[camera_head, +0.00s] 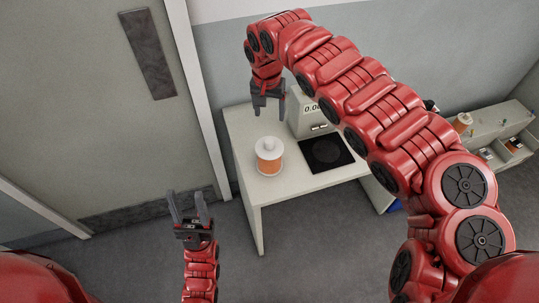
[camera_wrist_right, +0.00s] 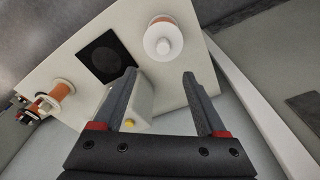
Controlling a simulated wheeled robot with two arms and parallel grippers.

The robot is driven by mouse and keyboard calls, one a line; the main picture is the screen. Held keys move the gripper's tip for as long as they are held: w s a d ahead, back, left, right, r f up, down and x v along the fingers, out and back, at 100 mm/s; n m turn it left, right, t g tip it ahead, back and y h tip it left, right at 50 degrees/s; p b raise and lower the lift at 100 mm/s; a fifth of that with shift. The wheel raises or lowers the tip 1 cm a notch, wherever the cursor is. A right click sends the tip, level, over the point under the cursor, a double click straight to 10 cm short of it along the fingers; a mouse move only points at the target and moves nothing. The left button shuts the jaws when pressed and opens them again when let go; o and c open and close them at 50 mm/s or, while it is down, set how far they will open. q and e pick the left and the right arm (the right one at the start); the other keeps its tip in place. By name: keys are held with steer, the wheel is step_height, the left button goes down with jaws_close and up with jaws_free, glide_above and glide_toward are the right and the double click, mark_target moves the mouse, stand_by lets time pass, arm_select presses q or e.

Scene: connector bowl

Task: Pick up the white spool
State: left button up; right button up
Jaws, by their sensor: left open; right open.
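The white spool (camera_head: 268,147), with an orange-brown band around its middle, stands upright near the left end of the white table (camera_head: 240,125). In the right wrist view the spool (camera_wrist_right: 163,40) shows beyond the fingertips, nearer the right finger. My right gripper (camera_head: 268,110) is open and empty, above and behind the spool in the head view, not touching it. It also shows in the right wrist view (camera_wrist_right: 160,80). My left gripper (camera_head: 189,200) is open and empty, pointing up in front of the table's left side, away from the spool.
A scale with a black plate (camera_head: 326,154) and a display box (camera_head: 304,112) stands right of the spool. A shelf at the far right carries another orange spool (camera_head: 462,121) and small parts. A door (camera_head: 95,100) is at the left.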

step_height(320, 180, down, 4)
steer(key=b, duration=0.2)
glide_above(269, 141)
steer(key=f, duration=0.5)
steer(key=s+f, duration=0.1)
steer(key=f, duration=0.1)
steer(key=shift+d+f, duration=0.1)
steer(key=shift+f, duration=0.1)
steer(key=shift+f+p, duration=0.55)
steer(key=shift+p, duration=0.35)
steer(key=shift+w+f, duration=0.15)
steer(key=shift+f, duration=0.25)
steer(key=shift+w+a+f+p, duration=0.1)
steer(key=shift+a+f+p, duration=0.1)
steer(key=shift+f+p, duration=0.55)
steer(key=shift+w+d+f, duration=0.15)
steer(key=shift+w+f, duration=0.05)
steer(key=shift+f, duration=0.75)
jaws_close()
